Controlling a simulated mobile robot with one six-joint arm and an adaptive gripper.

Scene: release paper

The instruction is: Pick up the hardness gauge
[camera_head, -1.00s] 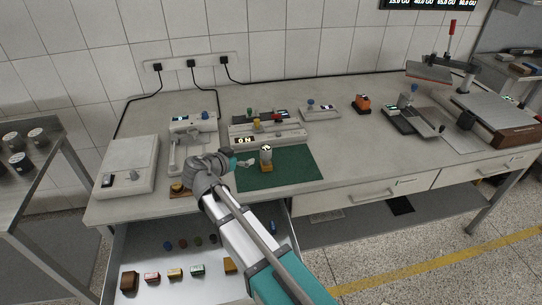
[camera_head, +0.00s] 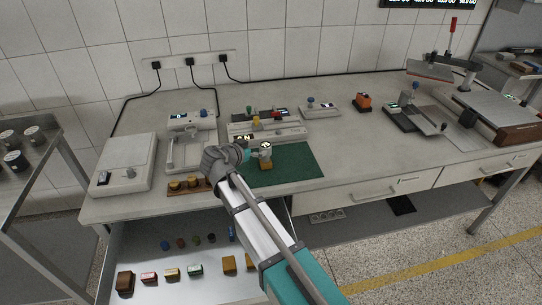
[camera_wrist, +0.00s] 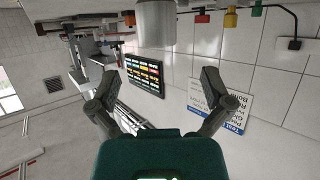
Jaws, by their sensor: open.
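The hardness gauge appears to be the small upright grey device (camera_head: 266,149) with a round dial on top and a yellow-brown block at its foot. It stands on the green mat (camera_head: 300,167). My gripper (camera_head: 252,154) is open and low over the mat, directly left of the gauge, its fingers pointing at it. In the wrist view, the two open fingers (camera_wrist: 156,82) have nothing between them. A grey cylinder (camera_wrist: 156,24), likely the gauge's body, shows at the top, beyond the fingertips. I cannot tell whether a finger touches it.
A long grey instrument (camera_head: 290,132) lies just behind the mat. A wooden holder with brass pieces (camera_head: 189,184) and a white box (camera_head: 122,165) are at the left. An open drawer (camera_head: 150,265) with small blocks sits below. The mat's right side is clear.

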